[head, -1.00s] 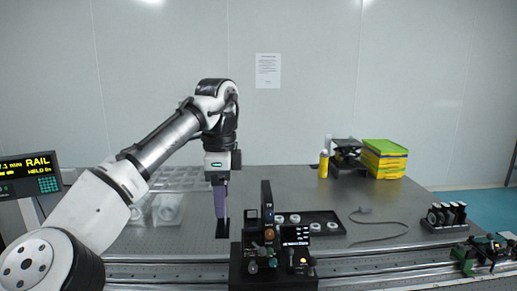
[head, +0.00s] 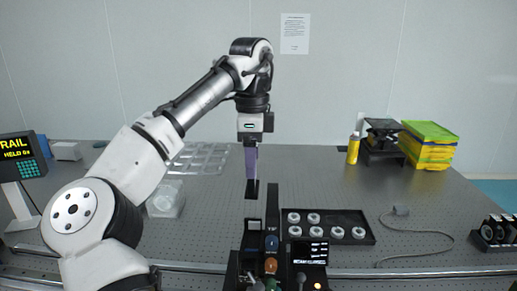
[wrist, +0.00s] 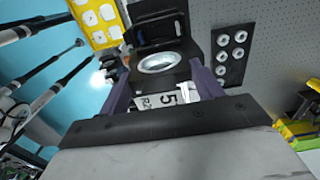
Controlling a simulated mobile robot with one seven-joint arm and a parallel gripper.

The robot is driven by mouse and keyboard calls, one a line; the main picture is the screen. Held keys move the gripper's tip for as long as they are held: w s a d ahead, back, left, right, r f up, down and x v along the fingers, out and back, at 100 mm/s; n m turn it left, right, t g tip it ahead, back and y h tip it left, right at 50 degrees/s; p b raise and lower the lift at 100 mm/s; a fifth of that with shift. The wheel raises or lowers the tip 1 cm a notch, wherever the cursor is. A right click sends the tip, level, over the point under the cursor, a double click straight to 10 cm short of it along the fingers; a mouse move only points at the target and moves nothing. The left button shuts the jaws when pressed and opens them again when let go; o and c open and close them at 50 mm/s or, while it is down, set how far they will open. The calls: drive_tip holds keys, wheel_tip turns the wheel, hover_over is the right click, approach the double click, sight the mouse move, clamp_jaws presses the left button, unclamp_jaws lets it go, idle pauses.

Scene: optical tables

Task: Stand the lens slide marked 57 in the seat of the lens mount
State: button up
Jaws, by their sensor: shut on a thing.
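My gripper (head: 251,172) is shut on a black lens slide (head: 252,190), which hangs upright below the fingers, in the air. In the wrist view the slide (wrist: 160,62) shows its round silver-rimmed lens between the two purple fingers, with a white label; a 5 is readable, the rest is partly covered. The lens mount (head: 250,256) is the black device at the front edge of the table, with a tall dark upright. The seat itself is hard to make out.
A black tray (head: 352,214) of several white rings lies right of the mount. A small lit display (head: 309,251) stands beside the mount. A slide rack (head: 494,232), a cable (head: 432,252) and yellow boxes (head: 428,146) are further right. A clear block (head: 166,199) stands left.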

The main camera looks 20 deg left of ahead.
drive_tip(key=shift+s+f, duration=0.2)
drive_tip(key=shift+f, duration=2.7)
drive_tip(key=shift+w+f+b, duration=0.1)
drive_tip(key=shift+f+b, duration=3.5)
drive_tip(key=shift+f, duration=1.65)
drive_tip(key=shift+f, duration=0.2)
drive_tip(key=o, duration=1.5)
